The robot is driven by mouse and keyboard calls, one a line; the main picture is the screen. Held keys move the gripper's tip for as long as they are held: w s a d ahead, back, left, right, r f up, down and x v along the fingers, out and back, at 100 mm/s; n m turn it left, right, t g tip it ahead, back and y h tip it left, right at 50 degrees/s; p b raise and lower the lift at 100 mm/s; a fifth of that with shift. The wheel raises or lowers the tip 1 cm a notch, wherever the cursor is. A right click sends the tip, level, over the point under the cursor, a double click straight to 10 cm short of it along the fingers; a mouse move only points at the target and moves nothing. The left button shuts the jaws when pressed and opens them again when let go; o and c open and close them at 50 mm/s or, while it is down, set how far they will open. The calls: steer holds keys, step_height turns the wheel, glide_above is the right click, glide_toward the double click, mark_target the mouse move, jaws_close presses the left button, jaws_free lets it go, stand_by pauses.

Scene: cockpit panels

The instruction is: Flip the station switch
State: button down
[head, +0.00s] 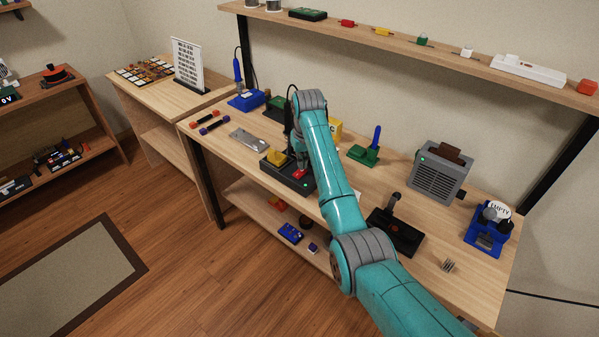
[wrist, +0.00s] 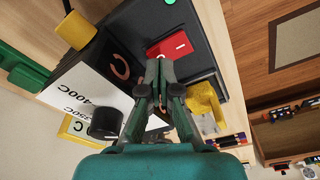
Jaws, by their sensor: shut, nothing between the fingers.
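The station is a dark box (head: 286,180) near the front edge of the workbench, with a small lit green light. Its red rocker switch (head: 299,174) carries a white mark and shows large in the wrist view (wrist: 168,48). My gripper (wrist: 159,63) is shut and empty, its fingertips right at the near edge of the red switch. I cannot tell whether they touch it. In the head view my arm partly hides the station and the gripper. The wrist view also shows the station's black knob (wrist: 105,123) beside a white 350C/400C temperature label (wrist: 90,95).
A yellow block (wrist: 206,102) and a yellow cylinder (wrist: 76,30) flank the switch in the wrist view. On the bench, a grey plate (head: 250,141) lies left of the station, a black stand (head: 394,233) right. A grey fan box (head: 438,177) stands farther right.

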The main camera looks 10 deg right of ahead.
steer(key=shift+f, duration=0.65)
stand_by(0.3)
steer(key=shift+r, duration=3.55)
